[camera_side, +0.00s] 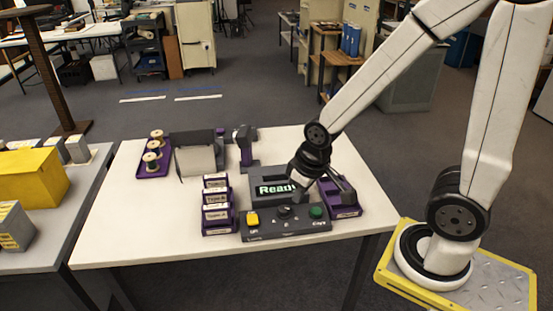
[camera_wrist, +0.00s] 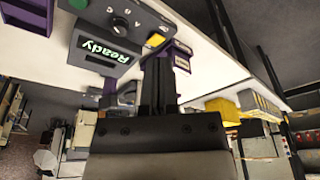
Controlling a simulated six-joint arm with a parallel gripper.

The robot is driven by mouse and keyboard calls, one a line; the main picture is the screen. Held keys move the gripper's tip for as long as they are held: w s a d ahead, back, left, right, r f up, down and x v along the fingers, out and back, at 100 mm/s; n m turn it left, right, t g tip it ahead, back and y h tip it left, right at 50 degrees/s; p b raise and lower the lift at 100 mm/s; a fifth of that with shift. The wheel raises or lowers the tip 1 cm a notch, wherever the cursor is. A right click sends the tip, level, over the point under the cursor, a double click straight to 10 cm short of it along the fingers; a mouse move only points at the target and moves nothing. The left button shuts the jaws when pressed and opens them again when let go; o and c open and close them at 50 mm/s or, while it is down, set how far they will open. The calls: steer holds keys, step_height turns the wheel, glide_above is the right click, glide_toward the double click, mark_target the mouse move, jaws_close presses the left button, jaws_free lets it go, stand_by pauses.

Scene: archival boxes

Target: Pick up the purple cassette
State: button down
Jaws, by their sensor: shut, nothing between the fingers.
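Several purple cassettes with white labels (camera_side: 216,206) stand in a row left of the control unit in the side view. Part of that purple group shows in the wrist view (camera_wrist: 182,58), just right of the fingertips. Which single cassette is meant cannot be told. My gripper (camera_wrist: 159,62) is shut and empty, its two dark fingers together. The fingers hide part of what lies behind them. In the side view, my dark wrist hangs over the back right of the control unit, and the fingertips are hard to make out.
The dark control unit (camera_side: 287,221) has yellow, black and green knobs and a lit "Ready" display (camera_side: 275,188). A purple tray (camera_side: 345,211) stands to its right. Spools (camera_side: 151,157) and a grey holder (camera_side: 196,160) stand at the back left. The white table's (camera_side: 133,226) front left is clear.

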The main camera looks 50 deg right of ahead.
steer(key=c, duration=1.3)
jaws_free()
steer(key=o, duration=0.9)
steer(key=shift+o, duration=0.2)
steer(key=shift+w, duration=0.1)
steer(key=n+y, duration=0.3)
steer(key=n, duration=0.6)
glide_above(216, 189)
steer(key=s+d, duration=0.1)
steer(key=shift+t, duration=0.3)
steer(key=f, duration=1)
steer(key=shift+s+d+f, duration=0.2)
steer(key=shift+f, duration=0.05)
steer(key=shift+f, duration=0.1)
steer(key=shift+x, duration=1.2)
steer(key=shift+a+f, duration=0.1)
steer(key=shift+f, duration=0.05)
